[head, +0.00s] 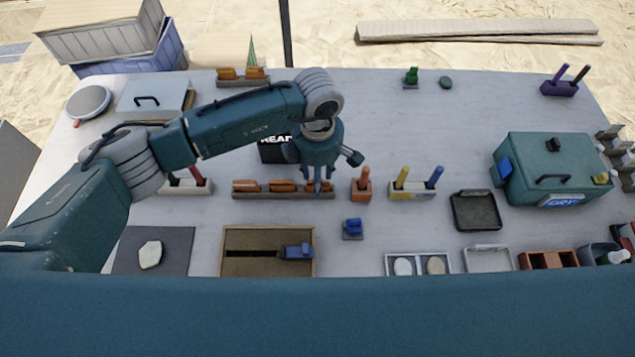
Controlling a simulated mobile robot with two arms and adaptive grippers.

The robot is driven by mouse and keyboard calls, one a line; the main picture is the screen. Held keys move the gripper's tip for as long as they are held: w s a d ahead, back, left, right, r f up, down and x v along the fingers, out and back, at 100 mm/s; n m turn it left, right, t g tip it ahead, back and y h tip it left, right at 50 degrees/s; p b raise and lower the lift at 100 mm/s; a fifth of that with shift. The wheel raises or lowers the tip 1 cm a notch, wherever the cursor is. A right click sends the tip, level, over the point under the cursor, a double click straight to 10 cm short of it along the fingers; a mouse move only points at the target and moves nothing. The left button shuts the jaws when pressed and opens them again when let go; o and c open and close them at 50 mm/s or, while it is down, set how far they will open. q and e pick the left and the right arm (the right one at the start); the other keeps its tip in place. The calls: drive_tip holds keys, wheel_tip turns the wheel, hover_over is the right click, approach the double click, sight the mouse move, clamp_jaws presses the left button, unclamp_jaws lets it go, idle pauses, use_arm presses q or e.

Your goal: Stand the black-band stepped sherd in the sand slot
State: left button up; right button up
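A long brown rack (242,195) holds several orange-brown sherds (283,187) in a row near the middle of the table. Bands and steps on them are too small to make out, so I cannot tell which is the black-band stepped sherd. My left gripper (318,187) points down at the rack's right end, and its fingers partly hide what is there. I cannot tell whether they are closed on a sherd. The brown sand tray (237,237) has a dark slot (252,254) across its middle. A blue piece (298,251) sits at the slot's right end. My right gripper is not in view.
An orange holder (361,190) stands just right of the gripper, with a white-and-yellow holder (413,192) beyond. A small blue block (352,229) lies right of the sand tray. A dark mat (182,257) with a pale stone (150,254) lies left. A teal box (550,160) stands right.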

use_arm(q)
drive_tip(key=shift+f, duration=0.65)
clamp_jaws()
drive_tip(key=shift+r, duration=0.1)
